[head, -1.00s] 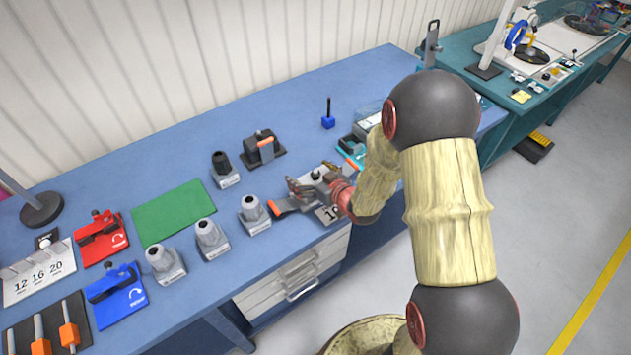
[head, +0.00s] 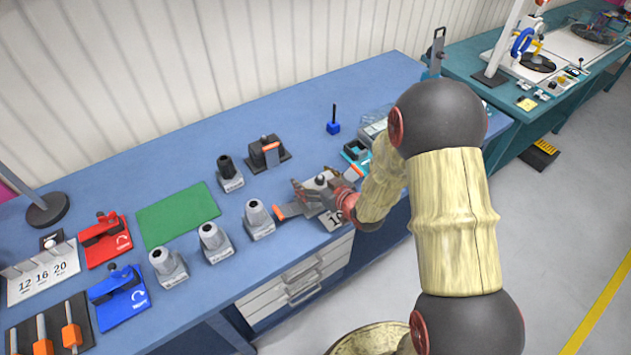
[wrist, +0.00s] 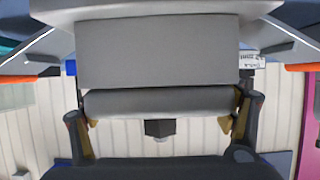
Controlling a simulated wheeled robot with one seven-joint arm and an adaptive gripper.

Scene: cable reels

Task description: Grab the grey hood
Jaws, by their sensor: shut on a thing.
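The grey hood (head: 309,197) sits near the front edge of the blue bench in the head view, on a station with a number card. My gripper (head: 326,190) is at it, coming in from the right, and covers part of it. In the wrist view the grey hood (wrist: 158,52) fills the upper middle as a broad grey panel with a rounded grey bar below it. The fingers of my gripper (wrist: 160,123) stand on both sides of it and are shut on it. The exact contact points are hard to see.
Several grey holders (head: 258,219) stand left of my gripper. A black clamp block (head: 267,152) and a small blue post (head: 333,127) stand behind. A green mat (head: 178,214), a red fixture (head: 105,240) and a blue fixture (head: 119,297) lie further left. Drawers (head: 300,284) are below.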

